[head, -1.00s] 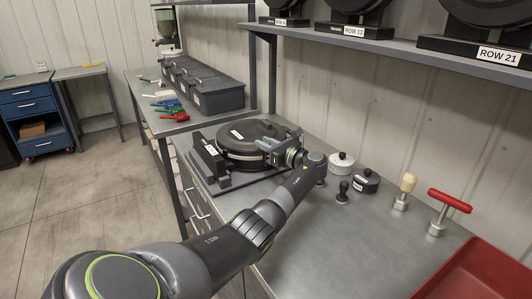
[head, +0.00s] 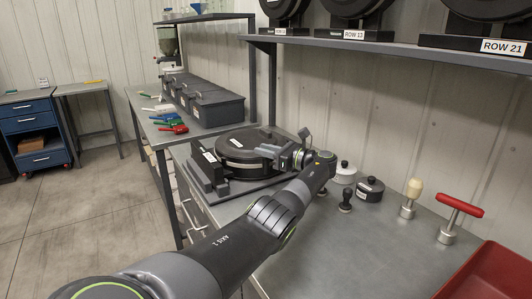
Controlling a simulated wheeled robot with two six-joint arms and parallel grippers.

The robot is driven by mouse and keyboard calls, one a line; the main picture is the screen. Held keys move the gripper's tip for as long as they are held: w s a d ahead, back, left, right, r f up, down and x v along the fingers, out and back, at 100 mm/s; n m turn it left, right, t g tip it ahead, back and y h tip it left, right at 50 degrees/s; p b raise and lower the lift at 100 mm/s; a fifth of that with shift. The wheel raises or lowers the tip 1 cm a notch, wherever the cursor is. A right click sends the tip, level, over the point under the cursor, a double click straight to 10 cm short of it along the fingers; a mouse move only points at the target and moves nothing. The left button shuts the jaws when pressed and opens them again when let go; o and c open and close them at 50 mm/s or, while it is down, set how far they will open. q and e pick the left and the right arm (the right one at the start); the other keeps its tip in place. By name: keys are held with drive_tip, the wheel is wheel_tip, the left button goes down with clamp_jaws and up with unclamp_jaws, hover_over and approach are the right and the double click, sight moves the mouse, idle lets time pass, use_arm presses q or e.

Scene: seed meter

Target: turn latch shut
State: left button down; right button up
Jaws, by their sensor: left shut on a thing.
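The seed meter (head: 240,151) is a round black housing with a flat lid, lying on a dark base (head: 222,188) on the grey bench. My left arm reaches in from the bottom left across the bench. My left gripper (head: 272,153) is at the right side of the meter, at its rim, and is shut on a small part there, which I take to be the latch. The gripper's fingers and body hide that part, so its angle cannot be read. My right gripper is not in view.
A white-lidded pot (head: 344,172), a black pot (head: 370,188), a dark stamp-like tool (head: 346,201), a cream-knobbed tool (head: 411,198) and a red T-handle tool (head: 455,215) stand right of my arm. A red tray (head: 490,275) is front right. Black bins (head: 214,105) stand behind.

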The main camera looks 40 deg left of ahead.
use_arm(q)
drive_tip(key=c, duration=1.3)
unclamp_jaws()
drive_tip(key=shift+a, duration=0.1)
drive_tip(key=b+v, duration=0.7)
drive_tip(key=v, duration=1)
drive_tip(key=shift+d, duration=0.25)
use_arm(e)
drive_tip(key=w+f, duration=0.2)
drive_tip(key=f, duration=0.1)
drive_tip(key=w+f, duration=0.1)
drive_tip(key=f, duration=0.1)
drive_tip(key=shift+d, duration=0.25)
use_arm(q)
drive_tip(key=shift+s+f, duration=0.1)
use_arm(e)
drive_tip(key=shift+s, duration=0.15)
